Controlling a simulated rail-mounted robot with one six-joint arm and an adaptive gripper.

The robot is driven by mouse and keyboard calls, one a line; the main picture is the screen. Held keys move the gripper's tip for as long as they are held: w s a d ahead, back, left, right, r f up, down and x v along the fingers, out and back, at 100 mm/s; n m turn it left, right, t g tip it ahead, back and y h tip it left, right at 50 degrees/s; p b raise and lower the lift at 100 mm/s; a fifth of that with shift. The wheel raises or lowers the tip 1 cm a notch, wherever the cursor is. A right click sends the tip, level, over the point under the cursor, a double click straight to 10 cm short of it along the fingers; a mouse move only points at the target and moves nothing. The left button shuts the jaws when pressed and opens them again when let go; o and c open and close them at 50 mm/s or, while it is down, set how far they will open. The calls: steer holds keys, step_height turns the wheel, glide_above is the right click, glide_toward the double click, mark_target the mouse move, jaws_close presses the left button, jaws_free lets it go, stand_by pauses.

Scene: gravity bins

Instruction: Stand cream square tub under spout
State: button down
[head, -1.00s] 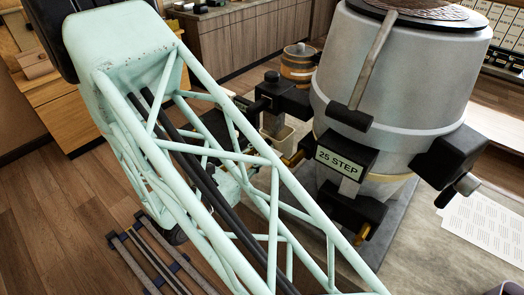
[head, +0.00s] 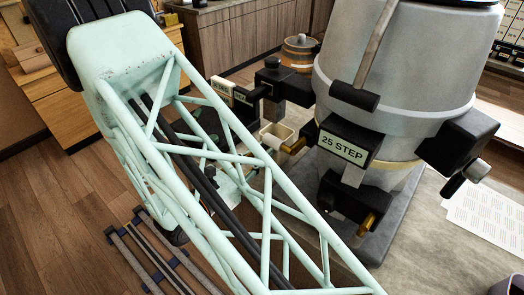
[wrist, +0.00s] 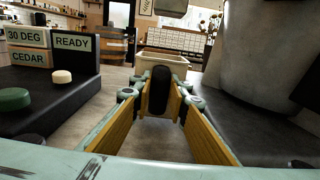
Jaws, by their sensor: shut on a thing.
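The cream square tub (wrist: 168,64) is straight ahead of my gripper in the wrist view, upright, with a dark upright grip (wrist: 160,91) on its near side. My gripper (wrist: 163,100) has its yellow-padded fingers closed on that dark grip. In the head view the tub (head: 279,132) shows partly behind my arm, close to a brass spout (head: 293,146) on the big grey bin (head: 395,75). I cannot tell whether it is directly under the spout. A second brass spout (head: 368,223) is below the "25 STEP" label (head: 342,147).
In the wrist view a dark stand (wrist: 50,100) with "30 DEG", "CEDAR" and "READY" signs and a green and a cream knob is on the left. The grey bin (wrist: 262,60) is close on the right. A wooden barrel (wrist: 112,47) is farther back.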

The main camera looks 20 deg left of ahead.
steer(key=shift+f, duration=0.45)
steer(key=shift+f+b, duration=0.5)
stand_by(1.0)
steer(key=c, duration=2.4)
jaws_free()
steer(key=shift+v, duration=6)
